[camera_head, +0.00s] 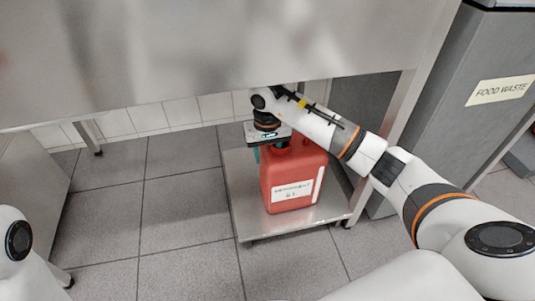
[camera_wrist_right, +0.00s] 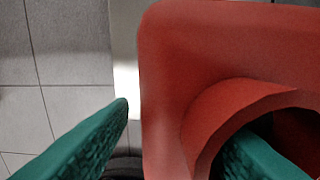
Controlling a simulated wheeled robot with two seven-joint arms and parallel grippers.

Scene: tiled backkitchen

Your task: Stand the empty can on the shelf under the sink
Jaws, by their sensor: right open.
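The empty can is a red canister (camera_head: 292,178) with a white label, standing upright on the metal shelf (camera_head: 250,227) under the sink (camera_head: 210,50). My right gripper (camera_head: 268,147) is at the can's top, on its left side. In the right wrist view the can (camera_wrist_right: 165,60) fills the right half. My right gripper (camera_wrist_right: 178,125) is open there, its green fingers spread. One finger shows within the handle opening and the other is outside the can. Whether either finger touches the can is unclear. My left gripper is not in view; only a white part of my left arm shows.
A grey bin (camera_head: 455,75) labelled FOOD WASTE stands at the right. Sink legs (camera_head: 411,110) stand near the shelf. The tiled floor (camera_head: 180,205) left of the shelf is clear. The sink's front panel hangs low above my right forearm.

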